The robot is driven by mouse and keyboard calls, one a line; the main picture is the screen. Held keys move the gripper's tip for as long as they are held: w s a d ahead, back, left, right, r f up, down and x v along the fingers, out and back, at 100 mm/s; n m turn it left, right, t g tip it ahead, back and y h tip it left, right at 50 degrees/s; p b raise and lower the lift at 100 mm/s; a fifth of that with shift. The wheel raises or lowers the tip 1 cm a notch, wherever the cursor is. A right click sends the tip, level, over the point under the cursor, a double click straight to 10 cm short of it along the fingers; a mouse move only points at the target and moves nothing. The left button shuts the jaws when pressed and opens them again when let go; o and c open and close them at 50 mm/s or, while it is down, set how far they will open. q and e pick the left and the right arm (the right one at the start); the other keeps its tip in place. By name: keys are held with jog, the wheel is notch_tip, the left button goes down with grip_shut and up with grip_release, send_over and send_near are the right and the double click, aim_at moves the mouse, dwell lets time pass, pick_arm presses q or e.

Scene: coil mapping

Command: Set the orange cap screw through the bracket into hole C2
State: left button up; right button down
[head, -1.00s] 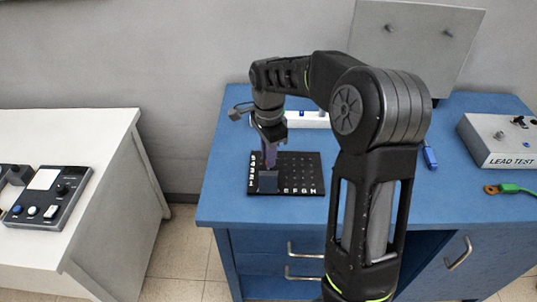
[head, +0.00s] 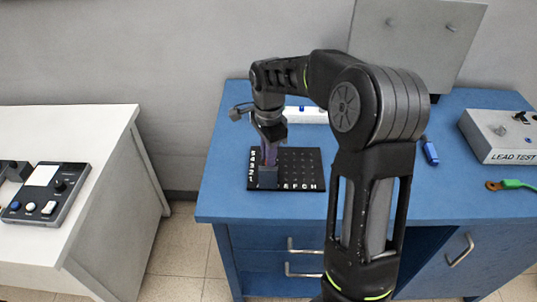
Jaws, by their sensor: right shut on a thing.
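The black lettered hole board (head: 305,170) lies on the blue bench. A small grey-blue block, which looks like the bracket (head: 268,179), is on its front-left part and covers some letters along the near edge. My right gripper (head: 269,158) points down right over this block, its purplish fingers close to or touching the block's top. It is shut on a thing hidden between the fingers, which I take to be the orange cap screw. No orange shows, and hole C2 cannot be made out. My left gripper is not in view.
My right arm covers the bench's middle. A white strip (head: 308,115) lies behind the board, a blue item (head: 430,152) to the right. A grey LEAD TEST box (head: 498,138) and a green lead (head: 512,184) are at far right. A white table (head: 105,135) stands left.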

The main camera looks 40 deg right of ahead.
jog(key=shift+f+b, duration=0.6)
jog(key=shift+f, duration=0.4)
dwell(0.6)
jog(key=m, duration=0.5)
jog(key=c, duration=1.3)
grip_release()
jog(key=shift+r+b, duration=0.4)
jog(key=shift+r, duration=3.5)
